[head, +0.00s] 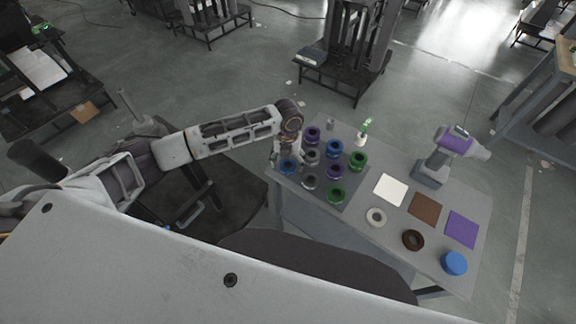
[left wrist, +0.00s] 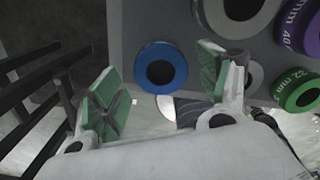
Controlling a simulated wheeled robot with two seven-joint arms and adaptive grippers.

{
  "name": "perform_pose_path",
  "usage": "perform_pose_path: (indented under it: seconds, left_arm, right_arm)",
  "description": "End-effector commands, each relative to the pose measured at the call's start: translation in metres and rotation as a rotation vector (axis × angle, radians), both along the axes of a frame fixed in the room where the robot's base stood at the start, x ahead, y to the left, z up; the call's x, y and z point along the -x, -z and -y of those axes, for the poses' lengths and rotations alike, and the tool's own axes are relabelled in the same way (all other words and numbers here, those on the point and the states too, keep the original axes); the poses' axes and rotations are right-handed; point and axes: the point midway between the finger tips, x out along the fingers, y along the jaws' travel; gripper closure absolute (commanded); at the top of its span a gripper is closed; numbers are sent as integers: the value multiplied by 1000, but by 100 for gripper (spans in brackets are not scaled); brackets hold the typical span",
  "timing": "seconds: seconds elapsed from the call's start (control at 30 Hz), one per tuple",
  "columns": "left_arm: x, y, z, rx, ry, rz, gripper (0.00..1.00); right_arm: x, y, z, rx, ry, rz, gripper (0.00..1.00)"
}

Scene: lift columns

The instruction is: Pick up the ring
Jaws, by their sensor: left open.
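Several rings stand in a grid on a dark mat (head: 349,197) at the left part of the grey table. They include a blue ring (head: 288,167) at the mat's left edge, a purple ring (head: 312,134), another blue ring (head: 335,148), and green rings (head: 358,160). My left gripper (head: 276,155) is at the table's left edge beside the left blue ring. In the left wrist view, its green-padded fingers (left wrist: 160,85) are open and wide apart. The left blue ring (left wrist: 160,68) lies beyond and between them, apart from both. My right gripper is not in view.
On the table, a grey ring (head: 376,217), a brown ring (head: 413,240) and a blue disc (head: 454,263) lie near white, brown and purple squares (head: 461,229). A purple-grey power tool (head: 447,152) stands at the back right. A small green-topped item (head: 365,127) stands behind the mat.

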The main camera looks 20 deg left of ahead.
Motion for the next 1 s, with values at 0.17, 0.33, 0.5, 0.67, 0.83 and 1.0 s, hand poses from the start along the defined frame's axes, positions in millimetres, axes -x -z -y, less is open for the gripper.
perform_pose_path:
  seconds: [0.17, 0.33, 0.5, 0.67, 0.83, 1.0]
  left_arm:
    - [0, 14, 0, -1, 2, 0, 24]
    - [0, 16, 0, 0, 2, 1, 24]
    - [0, 16, 0, 0, 1, 1, 24]
    - [0, 16, 0, 0, 1, 1, 24]
    - [0, 16, 0, 0, 1, 1, 44]
    - [0, 16, 0, 0, 1, 1, 66]
  right_arm:
    - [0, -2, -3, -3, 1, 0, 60]
    - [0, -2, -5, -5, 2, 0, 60]
    - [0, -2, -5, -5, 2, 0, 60]
    - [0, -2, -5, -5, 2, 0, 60]
    - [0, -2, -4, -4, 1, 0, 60]
    - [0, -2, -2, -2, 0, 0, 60]
